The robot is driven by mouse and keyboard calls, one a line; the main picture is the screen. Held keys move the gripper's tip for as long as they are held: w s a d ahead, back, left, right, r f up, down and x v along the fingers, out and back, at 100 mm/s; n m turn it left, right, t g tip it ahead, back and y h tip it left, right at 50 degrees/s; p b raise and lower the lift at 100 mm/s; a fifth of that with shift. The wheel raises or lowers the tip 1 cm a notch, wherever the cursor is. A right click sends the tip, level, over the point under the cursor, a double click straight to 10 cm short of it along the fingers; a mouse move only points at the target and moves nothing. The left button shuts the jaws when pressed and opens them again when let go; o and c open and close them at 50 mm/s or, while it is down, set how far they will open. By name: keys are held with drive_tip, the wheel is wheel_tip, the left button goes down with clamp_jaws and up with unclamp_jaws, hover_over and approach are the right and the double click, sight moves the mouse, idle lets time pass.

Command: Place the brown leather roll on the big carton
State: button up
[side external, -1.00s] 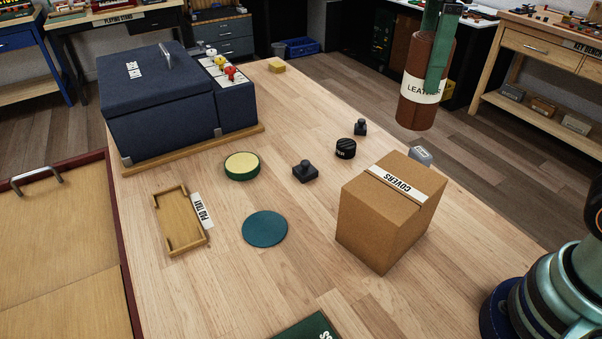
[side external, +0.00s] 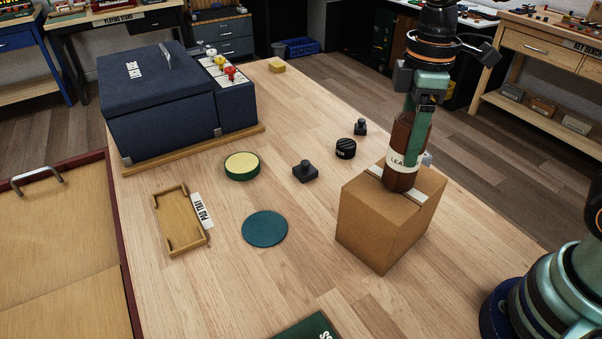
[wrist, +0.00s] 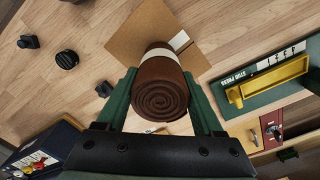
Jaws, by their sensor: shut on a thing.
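The brown leather roll (side external: 401,180) stands upright with a white label around it. In the side view its lower end is at the top of the big carton (side external: 383,222), over the white COVERS strip; I cannot tell for sure whether it touches. My gripper (side external: 421,115) is shut on the roll from above, its green fingers on either side. In the wrist view the roll (wrist: 160,95) shows its spiral end between the fingers (wrist: 162,98), with the carton (wrist: 130,40) behind it. The roll hides part of the carton's top and label.
Black knobs (side external: 305,171) and a black round piece (side external: 345,148) lie left of the carton. A teal disc (side external: 265,228), a round yellow-topped tin (side external: 241,166) and the pad tray (side external: 181,220) are farther left. A blue box (side external: 158,98) stands at the back left.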

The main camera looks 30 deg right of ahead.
drive_tip(key=shift+f, duration=0.15)
drive_tip(key=o, duration=1.5)
drive_tip(key=shift+c, duration=0.2)
wheel_tip(320, 180, up, 12)
drive_tip(key=shift+r, duration=0.25)
wheel_tip(320, 180, down, 10)
drive_tip(key=shift+f, duration=0.25)
